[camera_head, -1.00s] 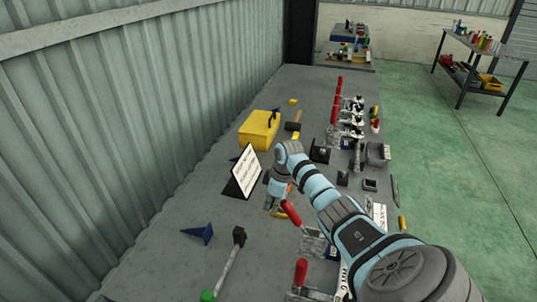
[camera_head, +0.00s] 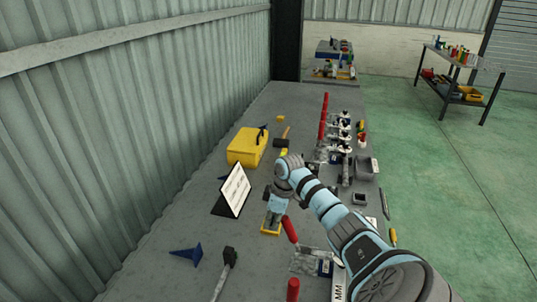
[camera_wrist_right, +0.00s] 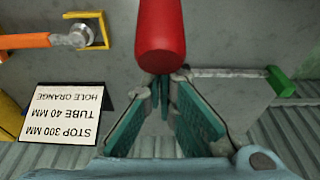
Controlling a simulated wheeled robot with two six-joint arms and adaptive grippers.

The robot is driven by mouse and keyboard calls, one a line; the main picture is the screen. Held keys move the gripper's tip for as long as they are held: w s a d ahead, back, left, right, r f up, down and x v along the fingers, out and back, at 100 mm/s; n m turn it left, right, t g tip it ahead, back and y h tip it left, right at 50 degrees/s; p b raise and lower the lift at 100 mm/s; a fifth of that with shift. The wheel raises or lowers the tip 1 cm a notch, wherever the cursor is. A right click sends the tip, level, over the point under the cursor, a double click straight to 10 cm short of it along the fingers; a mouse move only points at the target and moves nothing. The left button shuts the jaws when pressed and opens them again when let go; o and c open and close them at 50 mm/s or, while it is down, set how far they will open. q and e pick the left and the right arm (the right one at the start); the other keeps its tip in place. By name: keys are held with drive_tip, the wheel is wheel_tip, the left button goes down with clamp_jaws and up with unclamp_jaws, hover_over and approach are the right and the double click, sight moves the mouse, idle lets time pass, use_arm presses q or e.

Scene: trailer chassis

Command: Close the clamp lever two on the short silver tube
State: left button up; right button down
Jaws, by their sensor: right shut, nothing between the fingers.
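A clamp with a red lever handle (camera_head: 290,229) stands near the front of the bench, its handle tilted. A second red handle (camera_head: 293,290) stands at the bottom edge, its base cut off. Which one is lever two I cannot tell. My right gripper (camera_head: 271,222) points down just left of the tilted handle. In the right wrist view a red handle (camera_wrist_right: 160,35) crosses in front of the fingertips of my gripper (camera_wrist_right: 160,88); the fingers are shut and empty. Whether they touch the handle is unclear. I cannot make out the short silver tube. My left gripper is not in view.
A sign (camera_head: 236,190) stands left of my gripper, with a yellow box (camera_head: 246,147) behind. A blue wedge (camera_head: 187,253) and a dark-headed tool (camera_head: 226,268) lie front left. The corrugated wall (camera_head: 130,130) borders the bench.

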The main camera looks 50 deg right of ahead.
sight(288, 218)
drive_tip(key=shift+s+d+r, duration=0.2)
drive_tip(key=shift+s+d, duration=0.1)
drive_tip(key=shift+s, duration=0.25)
drive_tip(key=shift+s+d+r, duration=0.15)
drive_tip(key=shift+s+d, duration=0.1)
drive_tip(key=shift+s, duration=0.25)
drive_tip(key=shift+s+d+r, duration=0.1)
drive_tip(key=shift+s+d, duration=0.15)
drive_tip(key=shift+s, duration=0.2)
drive_tip(key=shift+s+d+r, duration=0.1)
drive_tip(key=shift+s+d, duration=0.1)
drive_tip(key=shift+s, duration=0.25)
drive_tip(key=shift+r, duration=3.95)
drive_tip(key=shift+w, duration=0.1)
